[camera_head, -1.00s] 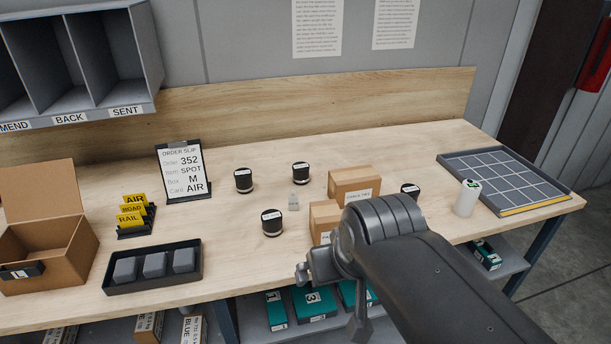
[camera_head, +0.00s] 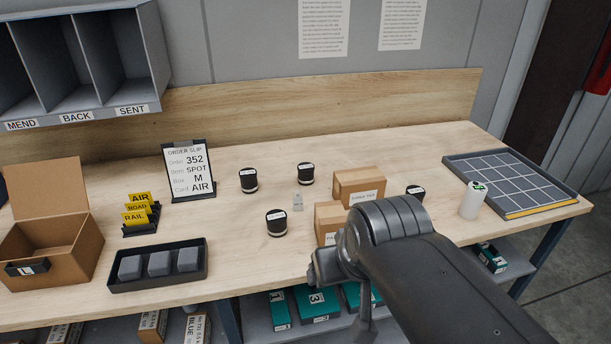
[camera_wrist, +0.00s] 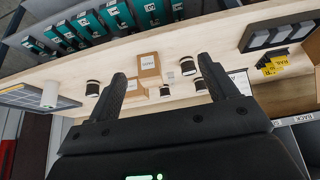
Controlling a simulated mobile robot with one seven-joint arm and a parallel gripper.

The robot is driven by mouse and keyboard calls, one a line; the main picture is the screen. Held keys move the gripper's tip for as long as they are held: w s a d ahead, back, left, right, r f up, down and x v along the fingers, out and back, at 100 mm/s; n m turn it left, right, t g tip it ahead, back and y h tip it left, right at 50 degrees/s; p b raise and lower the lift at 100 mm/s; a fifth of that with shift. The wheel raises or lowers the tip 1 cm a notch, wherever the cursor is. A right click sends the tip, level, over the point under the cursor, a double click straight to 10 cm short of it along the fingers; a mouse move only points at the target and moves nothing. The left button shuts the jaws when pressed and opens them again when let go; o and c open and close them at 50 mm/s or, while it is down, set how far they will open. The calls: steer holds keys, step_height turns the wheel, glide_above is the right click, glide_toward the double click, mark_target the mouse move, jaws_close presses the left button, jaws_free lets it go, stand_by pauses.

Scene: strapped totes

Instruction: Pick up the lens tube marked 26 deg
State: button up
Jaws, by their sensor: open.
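Several black lens tubes with pale labels stand upright on the wooden bench (camera_head: 235,260). In the head view one is at the left (camera_head: 249,181), one farther back (camera_head: 306,174), one nearer (camera_head: 277,223). Another (camera_head: 415,192) is partly hidden behind my arm. Their labels are too small to read, so I cannot tell which is marked 26 deg. In the wrist view, which is roughly upside down, tubes show beyond the fingers, one at the left (camera_wrist: 93,88) and one at the right (camera_wrist: 188,67). My gripper (camera_wrist: 161,68) is open and empty, apart from the tubes.
Two cardboard boxes (camera_head: 359,186) (camera_head: 328,222) stand among the tubes. A white cylinder (camera_head: 472,200) stands by the gridded tray (camera_head: 575,203) at right. A dark tray of grey blocks (camera_head: 200,270), card holder (camera_head: 155,220), order slip stand (camera_head: 189,170) and open carton (camera_head: 75,255) are left.

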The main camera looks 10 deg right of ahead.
steer(key=w+r, duration=0.5)
steer(key=w, duration=0.7)
steer(key=m+g, duration=0.1)
steer(key=m, duration=0.1)
glide_above(306, 167)
steer(key=s, duration=0.2)
steer(key=shift+h, duration=0.4)
steer(key=f, duration=1)
steer(key=a+f, duration=0.1)
steer(key=f, duration=0.4)
steer(key=x, duration=0.5)
steer(key=shift+s+d+f, duration=0.1)
steer(key=shift+d, duration=0.05)
steer(key=x, duration=0.5)
steer(key=shift+s+d+f, duration=0.1)
steer(key=shift+s+f, duration=0.1)
steer(key=shift+s, duration=0.1)
